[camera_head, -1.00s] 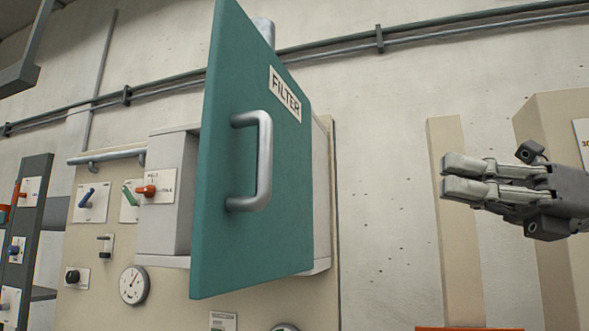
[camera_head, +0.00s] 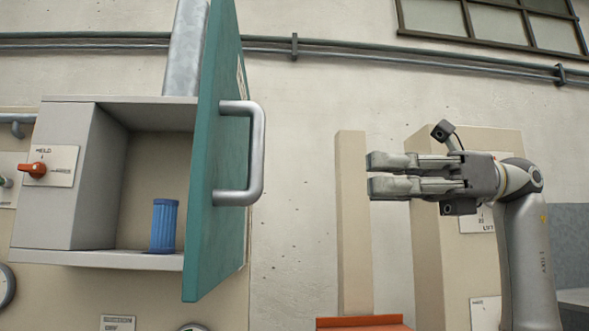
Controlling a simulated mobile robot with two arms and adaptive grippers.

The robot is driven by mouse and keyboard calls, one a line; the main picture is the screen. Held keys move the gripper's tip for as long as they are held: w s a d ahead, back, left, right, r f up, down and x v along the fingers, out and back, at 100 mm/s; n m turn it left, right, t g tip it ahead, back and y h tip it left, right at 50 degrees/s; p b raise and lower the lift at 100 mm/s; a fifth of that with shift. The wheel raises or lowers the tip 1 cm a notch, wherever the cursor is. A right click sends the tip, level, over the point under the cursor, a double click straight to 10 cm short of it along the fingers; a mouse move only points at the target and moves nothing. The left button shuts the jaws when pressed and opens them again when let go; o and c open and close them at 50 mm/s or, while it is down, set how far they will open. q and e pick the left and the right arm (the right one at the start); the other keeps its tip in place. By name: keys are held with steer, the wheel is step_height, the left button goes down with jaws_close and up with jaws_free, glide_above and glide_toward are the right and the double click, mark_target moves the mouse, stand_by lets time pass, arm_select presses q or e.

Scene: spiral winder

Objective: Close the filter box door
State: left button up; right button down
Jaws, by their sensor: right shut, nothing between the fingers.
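The filter box (camera_head: 70,255) is a pale grey wall cabinet on the left, with its inside showing. Its teal door (camera_head: 222,235) is hinged on the right side, stands open and is seen nearly edge-on. A grey metal handle (camera_head: 257,155) sticks out from the door's right-facing side. A blue ribbed filter (camera_head: 164,226) stands upright on the box floor. My right gripper (camera_head: 370,176) is right of the handle, clear of it, with its fingers pointing left. It is shut and empty. My left gripper is not in view.
An orange-red surface (camera_head: 362,323) is at the bottom centre. A beige post (camera_head: 353,220) and a beige cabinet (camera_head: 425,235) stand behind my right arm. A red-orange switch (camera_head: 33,170) sits on the box's left panel. Bare wall lies between handle and gripper.

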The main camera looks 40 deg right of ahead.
steer(key=p+x, duration=0.1)
steer(key=x, duration=1.1)
steer(key=shift+p, duration=0.3)
steer(key=shift+w+a, duration=0.1)
steer(key=shift+a, duration=0.1)
